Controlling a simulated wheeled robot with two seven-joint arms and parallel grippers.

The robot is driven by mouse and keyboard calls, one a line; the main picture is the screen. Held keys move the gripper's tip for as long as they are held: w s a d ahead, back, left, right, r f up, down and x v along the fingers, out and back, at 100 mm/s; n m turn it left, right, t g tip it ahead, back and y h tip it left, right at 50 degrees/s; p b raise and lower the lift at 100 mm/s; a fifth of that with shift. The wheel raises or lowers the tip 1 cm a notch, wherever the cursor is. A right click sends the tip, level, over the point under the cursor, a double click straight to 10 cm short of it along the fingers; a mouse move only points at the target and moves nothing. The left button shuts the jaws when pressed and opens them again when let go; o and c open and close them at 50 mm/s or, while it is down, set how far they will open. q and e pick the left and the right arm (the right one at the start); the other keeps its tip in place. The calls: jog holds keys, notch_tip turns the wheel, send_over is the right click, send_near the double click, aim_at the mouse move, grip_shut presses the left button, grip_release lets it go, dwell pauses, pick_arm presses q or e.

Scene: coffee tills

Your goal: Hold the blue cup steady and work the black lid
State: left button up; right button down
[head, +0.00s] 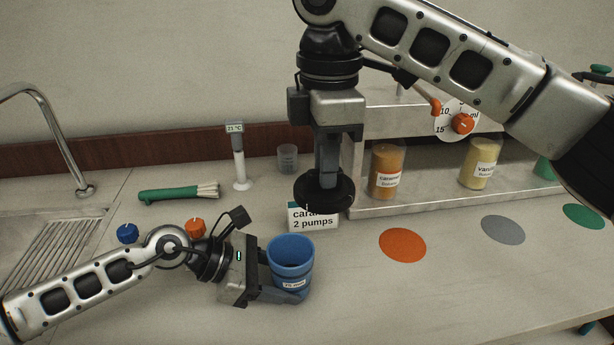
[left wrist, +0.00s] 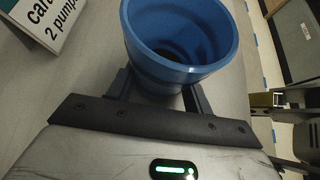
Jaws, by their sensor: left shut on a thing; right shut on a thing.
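The blue cup (head: 291,262) stands upright and uncovered on the counter, with a small white label on its front. My left gripper (head: 286,290) is shut on the cup, low on its body. In the left wrist view the cup (left wrist: 180,45) sits between the fingers and its dark inside shows. My right gripper (head: 325,180) points down and is shut on the black lid (head: 325,194). The lid is held in the air, apart from the cup, above and to the right of it in the head view. The lid partly hides the card behind it.
A "2 pumps" card (head: 313,219) stands just behind the cup. A shelf with caramel (head: 387,172) and vanilla (head: 479,163) jars is at the back right. Orange (head: 402,245) and grey (head: 503,230) discs lie on the counter. A green-handled brush (head: 178,193) lies left, near the sink.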

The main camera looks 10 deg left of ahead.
pick_arm(q)
jog(key=shift+s+a+f, duration=0.1)
jog(key=shift+f, duration=0.2)
jog(key=o, duration=1.3)
jog(key=shift+o, duration=0.4)
jog(key=shift+r, duration=0.15)
jog(key=v, duration=1.2)
